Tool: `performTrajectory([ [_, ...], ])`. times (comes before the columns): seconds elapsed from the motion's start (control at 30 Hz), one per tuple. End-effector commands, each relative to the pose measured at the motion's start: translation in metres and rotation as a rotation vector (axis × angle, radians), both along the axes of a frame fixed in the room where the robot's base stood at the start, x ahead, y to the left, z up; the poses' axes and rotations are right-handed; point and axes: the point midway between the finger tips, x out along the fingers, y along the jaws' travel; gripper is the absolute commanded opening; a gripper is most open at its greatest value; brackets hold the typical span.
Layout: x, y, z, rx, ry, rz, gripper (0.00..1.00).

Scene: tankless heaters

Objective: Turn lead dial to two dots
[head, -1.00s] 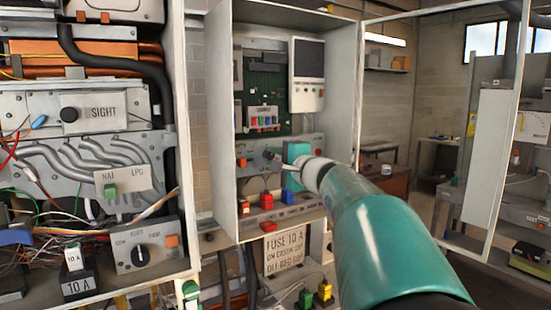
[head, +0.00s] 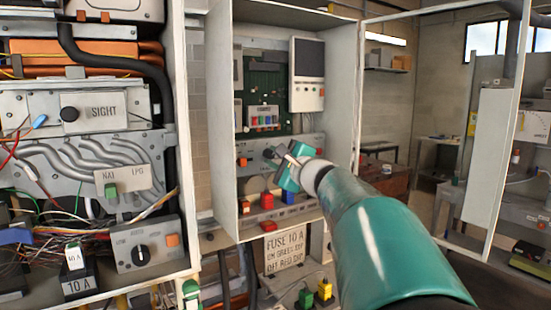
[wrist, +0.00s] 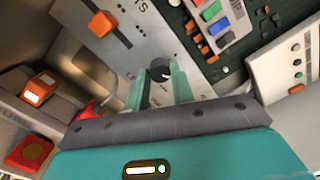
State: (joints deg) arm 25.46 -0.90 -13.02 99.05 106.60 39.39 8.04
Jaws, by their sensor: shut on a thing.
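The dark round dial (head: 270,153) sits on the grey control panel inside the open white cabinet. It also shows in the wrist view (wrist: 160,72), with a light pointer mark on its face. My gripper (wrist: 159,84) has its two teal fingers closed on either side of the dial, gripping it. In the head view my teal gripper (head: 290,168) reaches the panel from the right and is tilted. The markings around the dial are partly hidden by the fingers and too small to read, so I cannot tell which dots the pointer faces.
An orange slider (wrist: 102,24) is on the same panel, beside the dial. Red and orange buttons (wrist: 30,152) lie below the panel. A green circuit board (head: 262,90) and white screen unit (head: 307,75) are above. The open cabinet door (head: 492,150) stands at right.

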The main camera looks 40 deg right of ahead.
Motion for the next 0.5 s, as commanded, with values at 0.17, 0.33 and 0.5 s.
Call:
performTrajectory([
  [0.17, 0.0002, 0.0012, -0.0005, -0.001, 0.0, 0.003, 0.01],
  [0.33, 0.0001, 0.001, -0.0003, -0.001, 0.001, 0.003, 0.46],
  [0.5, 0.0001, 0.0005, -0.0002, -0.001, 0.0, 0.001, 0.46],
])
